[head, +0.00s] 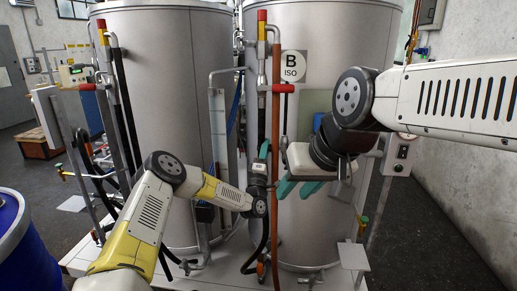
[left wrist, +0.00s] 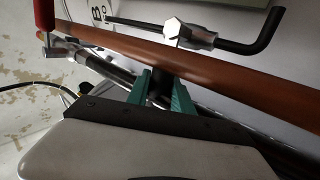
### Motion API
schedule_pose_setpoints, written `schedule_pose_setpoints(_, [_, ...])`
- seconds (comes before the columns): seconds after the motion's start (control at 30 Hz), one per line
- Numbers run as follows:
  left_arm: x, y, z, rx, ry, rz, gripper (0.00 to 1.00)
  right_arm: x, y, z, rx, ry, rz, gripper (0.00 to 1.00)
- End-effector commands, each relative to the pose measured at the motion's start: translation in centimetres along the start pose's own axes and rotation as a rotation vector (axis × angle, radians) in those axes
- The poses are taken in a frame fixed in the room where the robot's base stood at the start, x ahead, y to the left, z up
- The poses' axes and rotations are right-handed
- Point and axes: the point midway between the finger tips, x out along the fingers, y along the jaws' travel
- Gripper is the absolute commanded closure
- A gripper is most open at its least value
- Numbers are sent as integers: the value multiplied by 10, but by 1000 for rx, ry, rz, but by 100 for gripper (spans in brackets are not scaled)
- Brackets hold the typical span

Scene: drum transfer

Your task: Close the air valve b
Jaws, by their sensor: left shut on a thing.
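My left gripper (head: 264,152) is at the vertical pipes in front of the drum marked B (head: 330,240). In the left wrist view its teal fingers (left wrist: 160,92) are shut on a dark part (left wrist: 158,88) beside the orange-brown pipe (left wrist: 215,75); I cannot tell whether this part is air valve b. A red handle (head: 283,88) sits higher on the pipes, below the B ISO sign (head: 293,66). My right gripper (head: 299,190) is open and empty in front of drum B, its teal fingers apart and pointing down-left.
Another grey drum (head: 160,120) stands left of drum B, with pipes and a red handle (head: 87,87). A silver fitting with a bent black rod (left wrist: 190,35) shows in the left wrist view. A blue barrel (head: 25,255) is at lower left. Floor is free at right.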

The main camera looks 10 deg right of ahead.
Motion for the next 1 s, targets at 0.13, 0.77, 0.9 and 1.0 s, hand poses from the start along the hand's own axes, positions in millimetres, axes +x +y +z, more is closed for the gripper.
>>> schedule_pose_setpoints(0.13, [-2, -3, 0, -7, 3, -6, 100, 0, 0, 0, 0, 0, 0, 64])
schedule_pose_setpoints(0.77, [-3, -2, 0, -5, 0, -4, 51, 0, 0, 0, 0, 0, 0, 64])
schedule_pose_setpoints(0.9, [-18, -2, 0, -5, -1, -6, 51, 0, 0, 0, 0, 0, 0, 64])
schedule_pose_setpoints(1.0, [-36, -3, 0, -7, 0, -8, 51, 0, 0, 0, 0, 0, 0, 64])
